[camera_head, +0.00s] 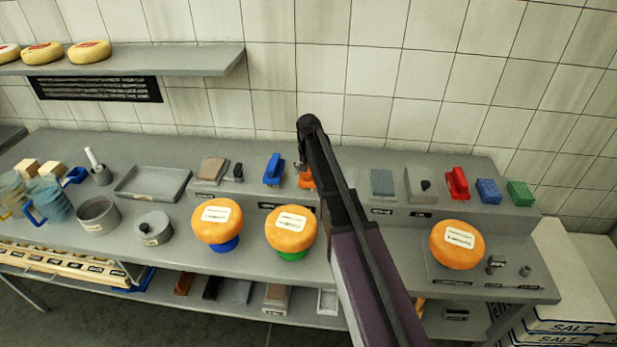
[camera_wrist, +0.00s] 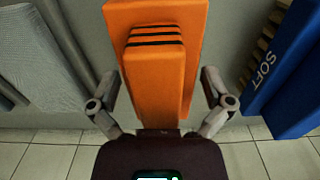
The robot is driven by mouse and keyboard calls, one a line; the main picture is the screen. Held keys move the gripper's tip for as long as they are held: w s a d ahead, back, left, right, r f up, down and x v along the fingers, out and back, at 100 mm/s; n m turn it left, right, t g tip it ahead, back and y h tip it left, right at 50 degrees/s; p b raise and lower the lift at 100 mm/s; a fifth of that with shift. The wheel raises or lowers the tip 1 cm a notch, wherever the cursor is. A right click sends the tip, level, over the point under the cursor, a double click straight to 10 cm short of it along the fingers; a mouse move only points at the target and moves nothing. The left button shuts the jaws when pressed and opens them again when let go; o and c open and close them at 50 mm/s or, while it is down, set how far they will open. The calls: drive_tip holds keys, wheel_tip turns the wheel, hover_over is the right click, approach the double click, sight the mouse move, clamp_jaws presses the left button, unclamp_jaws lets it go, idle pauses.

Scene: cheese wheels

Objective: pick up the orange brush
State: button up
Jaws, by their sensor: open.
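The orange brush (camera_head: 307,182) stands on the raised back step of the counter, partly hidden behind my arm in the head view. In the wrist view the orange brush (camera_wrist: 150,75) fills the middle, with dark stripes across its upper part. My gripper (camera_wrist: 160,88) is open, with one finger on each side of the brush. Small gaps seem to show between the fingers and the brush. In the head view my gripper (camera_head: 302,164) is small and mostly hidden at the end of the arm, right at the brush.
A blue brush (camera_head: 273,169) stands left of the orange one; its side reads SOFT in the wrist view (camera_wrist: 285,75). A grey block (camera_head: 383,182) and a red brush (camera_head: 457,183) are to the right. Orange cheese wheels (camera_head: 291,228) stand in front. The tiled wall is close behind.

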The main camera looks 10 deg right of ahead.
idle(0.5)
drive_tip(key=c, duration=1.1)
drive_tip(key=shift+o, duration=0.2)
drive_tip(key=shift+r, duration=0.15)
wheel_tip(320, 180, up, 4)
drive_tip(key=p, duration=0.4)
drive_tip(key=s+d+p, duration=0.1)
drive_tip(key=s+d, duration=0.1)
drive_tip(key=s, duration=1.3)
drive_tip(key=shift+s+d+r, duration=0.25)
drive_tip(key=shift+s+r, duration=0.15)
drive_tip(key=o, duration=0.6)
drive_tip(key=c, duration=0.3)
